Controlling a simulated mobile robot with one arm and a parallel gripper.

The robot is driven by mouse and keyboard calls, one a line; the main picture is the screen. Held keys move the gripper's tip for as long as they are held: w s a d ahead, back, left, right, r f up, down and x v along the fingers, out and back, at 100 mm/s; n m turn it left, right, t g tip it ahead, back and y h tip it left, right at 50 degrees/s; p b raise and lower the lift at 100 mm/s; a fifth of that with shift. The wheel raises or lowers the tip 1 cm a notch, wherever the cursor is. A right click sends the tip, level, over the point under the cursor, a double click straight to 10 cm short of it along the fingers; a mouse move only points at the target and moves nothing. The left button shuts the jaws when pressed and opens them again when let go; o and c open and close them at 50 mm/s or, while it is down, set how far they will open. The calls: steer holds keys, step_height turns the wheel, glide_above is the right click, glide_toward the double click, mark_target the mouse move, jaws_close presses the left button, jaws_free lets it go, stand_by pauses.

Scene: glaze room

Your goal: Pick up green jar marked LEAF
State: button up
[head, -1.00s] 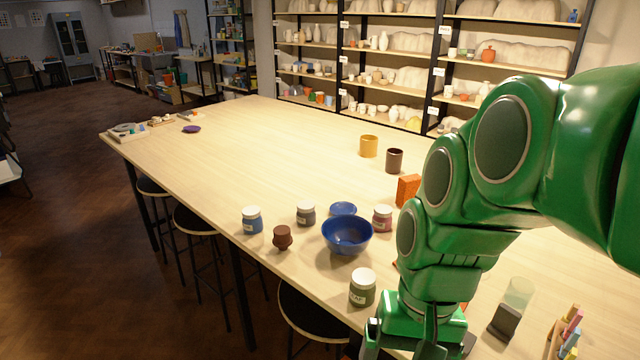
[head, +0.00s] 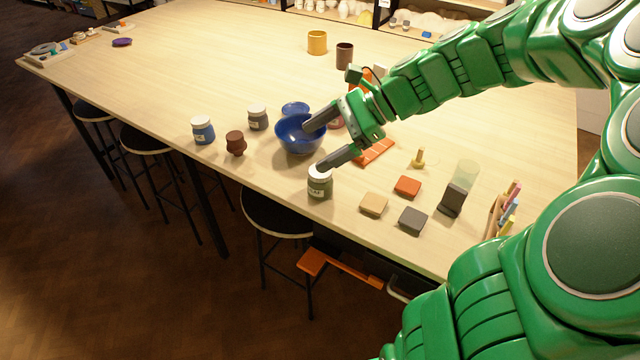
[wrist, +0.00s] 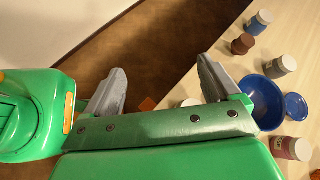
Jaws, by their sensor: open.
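The green jar (head: 320,186) with a white lid and a partly readable label stands upright near the front edge of the table in the head view. My gripper (head: 312,147) is open and empty, its two grey fingers pointing left. In the head view the nearer fingertip overlaps the jar's lid, and the farther one overlaps the blue bowl (head: 297,136); I cannot tell whether either touches. In the wrist view my gripper (wrist: 165,88) shows open, with dark floor between the fingers.
A blue-labelled jar (head: 203,131), a brown pot (head: 236,143) and a grey jar (head: 257,117) stand left of the bowl. The table's left half is largely clear.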

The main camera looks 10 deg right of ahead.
mark_target(331, 172)
steer(key=w+d+m+t+y, duration=0.2)
steer(key=w+d+m+t, duration=0.1)
steer(key=w+d+m, duration=0.35)
steer(key=shift+n, duration=0.35)
step_height(331, 172, down, 14)
steer(key=shift+f, duration=0.1)
steer(key=shift+x, duration=1.2)
steer(key=shift+w+x, duration=0.2)
steer(key=shift+x, duration=2.4)
steer(key=c, duration=1.3)
